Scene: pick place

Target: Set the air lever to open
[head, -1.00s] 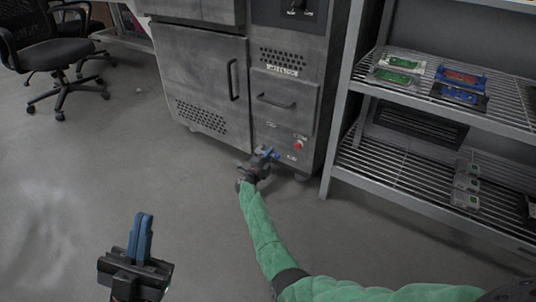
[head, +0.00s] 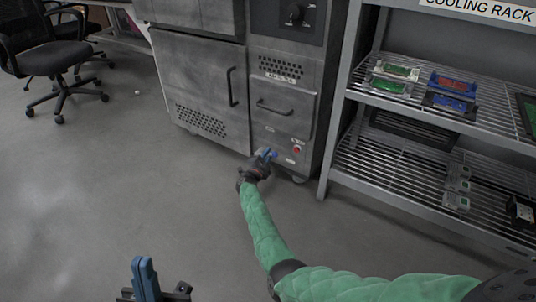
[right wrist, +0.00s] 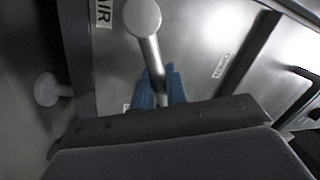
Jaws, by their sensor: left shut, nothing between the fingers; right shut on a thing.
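The air lever (right wrist: 150,50) is a pale metal rod with a round knob end, on the lower front panel of the grey machine (head: 203,85). An "AIR" label (right wrist: 103,13) is beside it in the right wrist view. In the head view the gripper hides the lever. My left gripper (head: 145,272) is shut and empty over the floor, at the bottom edge.
A second label (right wrist: 220,65) on the panel is unreadable. A red button (head: 297,150) is right of my right gripper. A drawer handle (head: 274,108) is above. The cooling rack (head: 335,150) stands close on the right. Office chairs (head: 60,60) are far left; floor between is clear.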

